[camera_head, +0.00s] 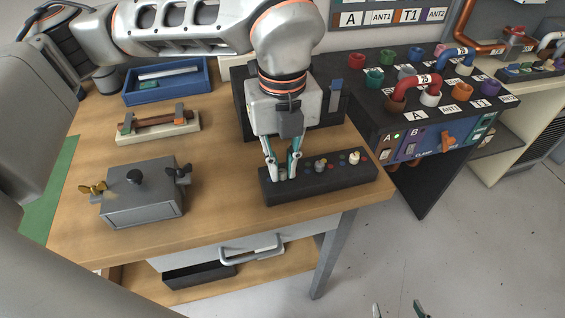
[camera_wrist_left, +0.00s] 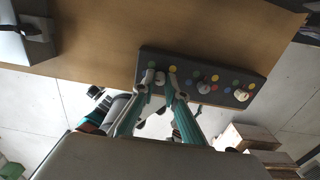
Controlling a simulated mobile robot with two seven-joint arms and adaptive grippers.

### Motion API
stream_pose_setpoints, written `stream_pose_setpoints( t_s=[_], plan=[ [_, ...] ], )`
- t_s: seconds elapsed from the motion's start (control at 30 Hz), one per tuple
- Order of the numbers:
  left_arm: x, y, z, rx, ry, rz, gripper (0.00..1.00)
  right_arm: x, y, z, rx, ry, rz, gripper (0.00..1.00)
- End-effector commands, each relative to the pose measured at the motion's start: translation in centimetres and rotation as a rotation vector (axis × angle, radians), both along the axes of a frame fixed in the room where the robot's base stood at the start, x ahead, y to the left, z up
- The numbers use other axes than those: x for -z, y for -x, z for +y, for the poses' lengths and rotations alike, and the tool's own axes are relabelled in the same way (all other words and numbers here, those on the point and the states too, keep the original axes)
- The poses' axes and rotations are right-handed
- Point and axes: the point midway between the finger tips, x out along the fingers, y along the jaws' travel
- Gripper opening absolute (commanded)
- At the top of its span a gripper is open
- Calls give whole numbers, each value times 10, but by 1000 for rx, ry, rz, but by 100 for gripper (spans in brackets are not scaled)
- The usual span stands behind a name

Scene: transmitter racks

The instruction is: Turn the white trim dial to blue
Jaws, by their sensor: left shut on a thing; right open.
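A long black dial box (camera_head: 345,178) lies near the table's right front edge, with three dials in a row and small coloured dots around them. The rightmost dial (camera_head: 354,157) is white; the wrist view shows it too (camera_wrist_left: 241,95). The middle dial (camera_head: 320,166) looks greyish with a darker base. My left gripper (camera_head: 283,172) points down at the box's left end and is shut on the leftmost dial (camera_wrist_left: 160,78), a pale one mostly hidden by the fingers. My right gripper (camera_head: 398,310) shows only its fingertips at the bottom edge, apart and empty, over the floor.
A grey metal box (camera_head: 143,205) with wing nuts, a holder with a brown rod (camera_head: 158,125) and a blue tray (camera_head: 168,82) stand left on the wooden table (camera_head: 225,190). A black panel with coloured sockets (camera_head: 440,90) stands right. The table's front centre is clear.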

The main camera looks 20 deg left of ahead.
Motion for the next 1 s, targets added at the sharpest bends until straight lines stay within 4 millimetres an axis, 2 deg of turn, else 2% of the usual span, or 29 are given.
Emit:
stream_pose_setpoints(
  t_s=[0.03, 0.1, 0.4, 0.53, 0.67, 1.0],
  plan=[
    [-2, -1, 0, -1, 2, -5, 18, -1, 0, 0, 0, 0, -1, 65],
    [-2, -1, 0, -1, 2, -5, 30, 0, 0, 0, 0, 0, -1, 65],
    [-1, -1, 0, 0, 1, -2, 30, 3, 4, 0, 0, 0, 7, 65],
    [-8, -1, 0, 0, 1, -3, 30, 3, 5, 0, -1, 0, 9, 65],
    [-27, -1, 0, 0, 2, -8, 30, 3, 4, 0, -1, 0, 8, 65],
    [-94, -1, 0, -2, 1, -6, 30, 2, 3, 0, 0, 0, 5, 65]
  ],
)
